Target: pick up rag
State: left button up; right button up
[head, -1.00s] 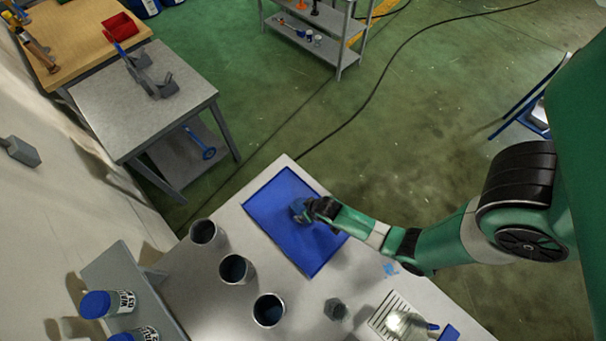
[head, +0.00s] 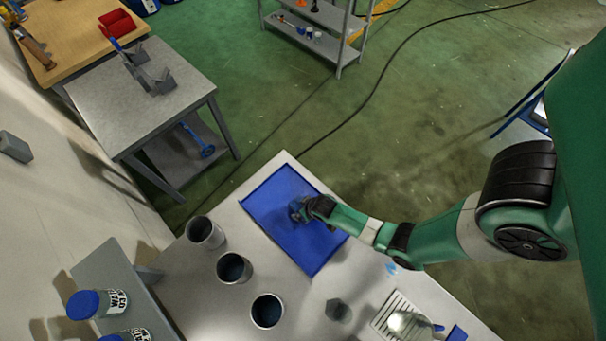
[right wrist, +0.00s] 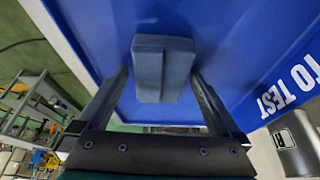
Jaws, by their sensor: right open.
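A blue-grey block-like piece (right wrist: 163,68), which may be the folded rag, sits against the blue tray labelled "TO TEST" (right wrist: 228,40) in the right wrist view. My right gripper (right wrist: 160,77) is open, with one finger on each side of this piece and a gap showing on both sides. In the head view my right gripper (head: 298,210) is over the middle of the blue tray (head: 268,203), and largely hides what is between its fingers. A small light-blue patch (head: 391,267) lies on the table beside my right arm. My left gripper is not in view.
Three metal cups (head: 205,232) stand in a row left of the tray. A grey hexagonal piece (head: 338,310) and a slotted tray (head: 400,315) are near the front. Labelled jars (head: 97,304) stand at lower left.

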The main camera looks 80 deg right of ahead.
jog(key=c, duration=1.2)
jog(key=shift+c, duration=0.2)
jog(key=shift+r, duration=0.1)
jog(key=shift+r+p, duration=0.3)
jog(key=r+p, duration=0.2)
jog(key=s+r+p, duration=0.1)
jog(key=r, duration=0.2)
jog(key=shift+d+r+p, duration=0.15)
jog(key=shift+d+p, duration=0.05)
jog(key=shift+p, duration=0.15)
jog(key=s+d+r+p, duration=0.4)
jog(key=s+r+p, duration=0.3)
jog(key=s, duration=0.5)
jog(key=shift+s+r, duration=0.15)
jog(key=shift+r, duration=0.05)
